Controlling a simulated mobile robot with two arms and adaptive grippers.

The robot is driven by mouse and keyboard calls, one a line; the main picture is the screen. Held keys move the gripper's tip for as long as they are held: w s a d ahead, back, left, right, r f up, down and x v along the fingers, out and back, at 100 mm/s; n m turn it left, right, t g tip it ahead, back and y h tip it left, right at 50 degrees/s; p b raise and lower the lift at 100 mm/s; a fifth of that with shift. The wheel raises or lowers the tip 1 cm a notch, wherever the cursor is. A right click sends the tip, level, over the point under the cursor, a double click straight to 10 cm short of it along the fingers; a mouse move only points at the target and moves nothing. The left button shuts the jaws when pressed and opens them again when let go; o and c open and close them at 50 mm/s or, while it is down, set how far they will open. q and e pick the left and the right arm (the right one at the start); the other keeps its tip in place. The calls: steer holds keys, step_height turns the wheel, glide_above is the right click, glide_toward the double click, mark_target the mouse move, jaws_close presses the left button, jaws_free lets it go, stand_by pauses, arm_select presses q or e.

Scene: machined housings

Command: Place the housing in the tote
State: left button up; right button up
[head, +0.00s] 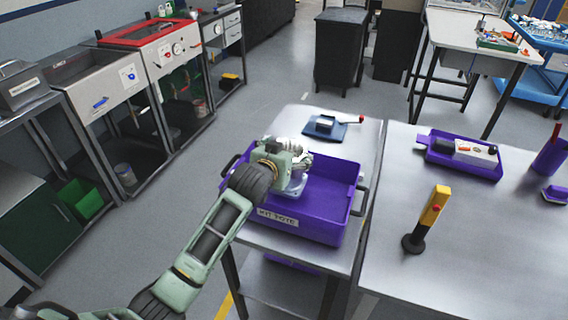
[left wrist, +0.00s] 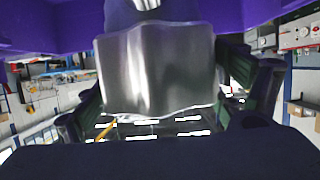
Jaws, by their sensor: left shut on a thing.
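The housing is a shiny grey metal block (left wrist: 155,70), held between the two dark fingers of my left gripper (left wrist: 168,95) in the left wrist view. In the head view, my left gripper (head: 290,165) is over the left part of the purple tote (head: 325,205), and a grey part of the housing (head: 292,188) shows below it. The tote is open, has a white label on its front and stands on a grey table. I cannot tell whether the housing touches the tote floor. My right gripper is not in view.
A dark blue pad with a grey device (head: 326,126) lies behind the tote. On the right-hand table (head: 440,275) stand a yellow post with a red button (head: 433,210) and a purple tray (head: 450,165). The right half of the tote looks empty.

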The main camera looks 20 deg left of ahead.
arm_select(q)
steer(key=shift+a+f, duration=0.1)
steer(key=shift+a, duration=0.4)
steer(key=shift+f+p, duration=0.45)
steer(key=shift+f, duration=1.55)
steer(key=o, duration=1.9)
steer(key=shift+s+f, duration=0.15)
steer(key=shift+f, duration=0.05)
steer(key=shift+s, duration=0.1)
steer(key=b+v, duration=0.1)
steer(key=v, duration=1)
steer(key=shift+s+r, duration=0.15)
steer(key=shift+s, duration=0.25)
